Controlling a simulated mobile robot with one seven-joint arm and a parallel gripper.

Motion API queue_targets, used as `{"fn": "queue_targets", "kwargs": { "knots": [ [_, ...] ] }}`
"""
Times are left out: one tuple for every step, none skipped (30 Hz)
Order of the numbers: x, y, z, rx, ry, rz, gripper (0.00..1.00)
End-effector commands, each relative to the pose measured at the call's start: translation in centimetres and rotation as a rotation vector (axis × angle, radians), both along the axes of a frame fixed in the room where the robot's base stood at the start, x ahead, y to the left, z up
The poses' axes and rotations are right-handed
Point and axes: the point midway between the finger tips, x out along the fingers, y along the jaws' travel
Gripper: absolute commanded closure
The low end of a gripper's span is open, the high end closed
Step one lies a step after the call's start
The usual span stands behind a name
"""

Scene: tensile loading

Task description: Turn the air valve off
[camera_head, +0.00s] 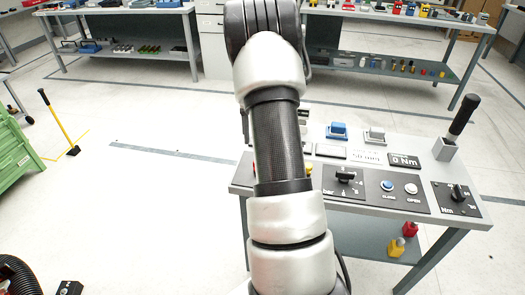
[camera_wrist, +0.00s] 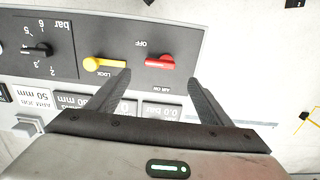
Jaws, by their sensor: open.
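The air valve shows in the wrist view as a red handle (camera_wrist: 160,63) on a dark panel. It lies roughly sideways in the picture, between the upside-down labels "OFF" above it and "AIR ON" below it. A yellow handle (camera_wrist: 103,64) marked "LOCK" is to its left. My gripper (camera_wrist: 159,76) is open, its two fingers pointing up the picture toward the panel. The red handle appears between the fingertips, with a gap on each side; the left fingertip overlaps the yellow handle's right end. I cannot tell the height gap. My arm hides the gripper in the head view.
The dark panel (camera_wrist: 190,38) also carries a black bar knob (camera_wrist: 38,49). The head view shows the grey bench (camera_head: 375,142) with more knobs, two buttons (camera_head: 398,187) and a black lever (camera_head: 464,115) at the right. Open floor (camera_head: 150,210) lies left of the bench.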

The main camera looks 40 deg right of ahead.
Motion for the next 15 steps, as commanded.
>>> {"fn": "queue_targets", "kwargs": {
  "knots": [
    [0.1,-0.1,1.5,-0.002,-0.003,0.000,0.27],
    [0.1,0.0,2.2,-0.002,-0.003,0.000,0.27],
    [0.1,0.0,3.1,-0.002,-0.003,0.000,0.27],
    [0.1,0.0,3.7,-0.003,-0.003,0.000,0.27],
    [0.1,-0.1,4.3,-0.003,-0.003,0.000,0.27],
    [0.0,0.0,5.0,-0.002,-0.002,0.000,0.27],
    [0.1,0.0,5.5,-0.003,-0.003,0.000,0.27],
    [0.1,0.0,5.9,-0.003,-0.003,0.000,0.27],
    [0.0,0.0,6.3,-0.002,-0.001,-0.001,0.27],
    [0.0,0.0,6.6,-0.001,-0.001,-0.001,0.27],
    [0.0,0.0,6.9,-0.001,-0.001,-0.001,0.27],
    [0.0,0.0,7.2,-0.001,-0.001,-0.001,0.27],
    [0.0,0.0,7.3,-0.001,-0.001,-0.001,0.27],
    [0.0,0.0,7.5,-0.001,-0.001,-0.001,0.27],
    [0.0,0.0,7.6,0.000,0.000,-0.001,0.27]
  ]
}}
